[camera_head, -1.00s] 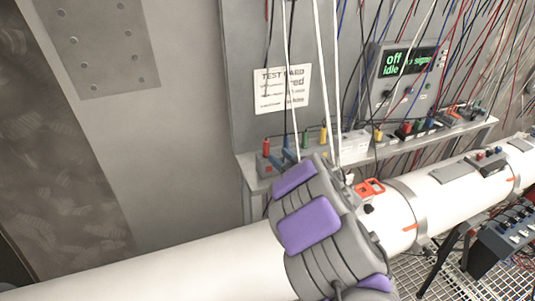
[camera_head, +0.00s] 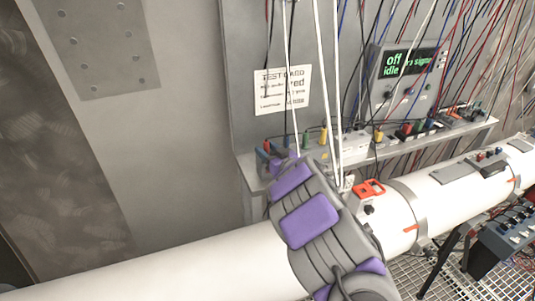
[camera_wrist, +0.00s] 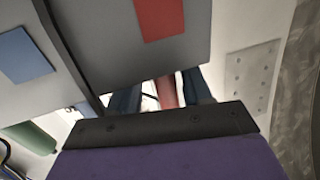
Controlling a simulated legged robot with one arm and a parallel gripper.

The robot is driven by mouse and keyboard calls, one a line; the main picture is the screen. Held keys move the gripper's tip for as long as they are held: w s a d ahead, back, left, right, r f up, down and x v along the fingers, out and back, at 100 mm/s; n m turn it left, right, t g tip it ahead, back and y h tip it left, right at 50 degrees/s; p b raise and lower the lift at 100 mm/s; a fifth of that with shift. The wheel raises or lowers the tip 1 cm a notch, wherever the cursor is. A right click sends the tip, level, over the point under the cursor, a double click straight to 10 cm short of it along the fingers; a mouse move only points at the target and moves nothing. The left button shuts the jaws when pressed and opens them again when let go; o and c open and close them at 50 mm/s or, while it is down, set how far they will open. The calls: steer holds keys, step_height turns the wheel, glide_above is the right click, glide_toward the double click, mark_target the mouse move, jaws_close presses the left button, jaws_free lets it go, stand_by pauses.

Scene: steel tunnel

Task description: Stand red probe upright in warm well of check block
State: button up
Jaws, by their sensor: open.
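The red probe (camera_head: 266,146) stands at the left end of the shelf in the head view. In the wrist view a red shaft (camera_wrist: 167,91), likely this probe, shows between my gripper's dark fingers (camera_wrist: 160,97). My gripper is open, and I see no clear contact with the shaft. In the head view my purple and grey wrist hides most of the fingers and part of the shelf. A grey block face with a red patch (camera_wrist: 160,18) and a blue patch (camera_wrist: 25,56) fills the upper left of the wrist view. I cannot tell which block is the check block or where its warm well is.
Green (camera_head: 306,138) and yellow (camera_head: 323,134) probes stand close to the right on the shelf (camera_head: 467,131). White cables hang beside my wrist. A display box (camera_head: 408,75) reads "off idle". A white pipe (camera_head: 180,268) runs below. A test card (camera_head: 282,91) hangs behind.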

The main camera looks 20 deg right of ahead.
steer(key=shift+a, duration=0.25)
steer(key=shift+c, duration=0.4)
steer(key=shift+a, duration=0.1)
steer(key=c, duration=0.3)
steer(key=shift+d, duration=0.25)
jaws_close()
